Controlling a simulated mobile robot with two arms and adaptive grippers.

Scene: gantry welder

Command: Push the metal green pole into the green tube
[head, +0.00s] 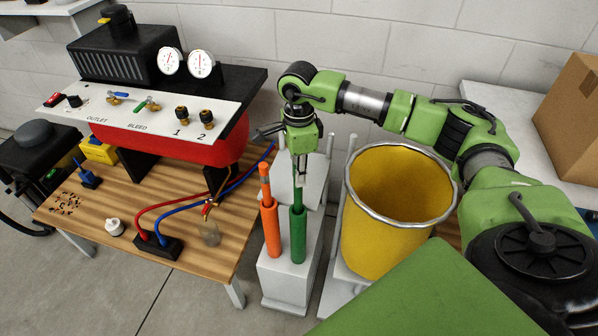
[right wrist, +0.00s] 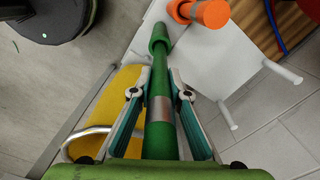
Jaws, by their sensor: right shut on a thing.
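The green tube (head: 298,238) stands upright in the light grey stand, right of the orange tube. The metal green pole (right wrist: 159,90) has a bare metal band and points along the line of the green tube (right wrist: 159,40). Its far end meets the tube's mouth and appears to sit inside it; how deep, I cannot tell. My right gripper (head: 300,172) is above the green tube, pointing down, shut on the pole. In the right wrist view its fingers (right wrist: 160,118) lie on both sides of the pole. My left gripper is not in view.
An orange pole (head: 264,172) stands in the orange tube (head: 270,230) close to the left. A yellow bin (head: 380,235) with a metal rim stands close to the right. A wooden table (head: 110,215) with a red-and-white gauge machine (head: 180,130) is at left.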

